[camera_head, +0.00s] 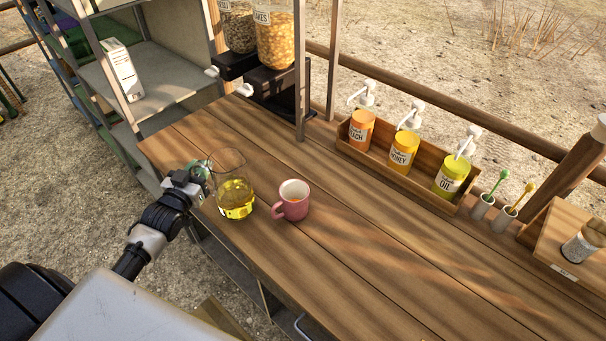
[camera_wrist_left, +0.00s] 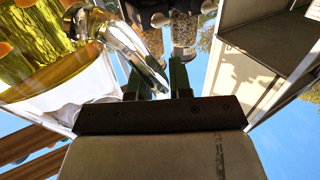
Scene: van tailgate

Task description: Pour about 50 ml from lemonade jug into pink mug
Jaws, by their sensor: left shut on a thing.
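The lemonade jug (camera_head: 236,200) is clear glass with yellow liquid in its lower part. It stands near the table's front left edge in the head view, close to upright; I cannot tell whether its base touches the wood. My left gripper (camera_head: 200,175) is shut on the jug's handle, at its left side. In the left wrist view the glass handle (camera_wrist_left: 143,52) runs down between the fingers, and the yellow liquid (camera_wrist_left: 40,45) shows at the left. My right gripper is not in view.
A wooden rack (camera_head: 400,178) with several pump bottles stands along the back edge. Cereal dispensers (camera_head: 272,40) stand at the back left. Two small cups (camera_head: 482,207) with a green and a yellow utensil are at right. The table's middle and front are clear.

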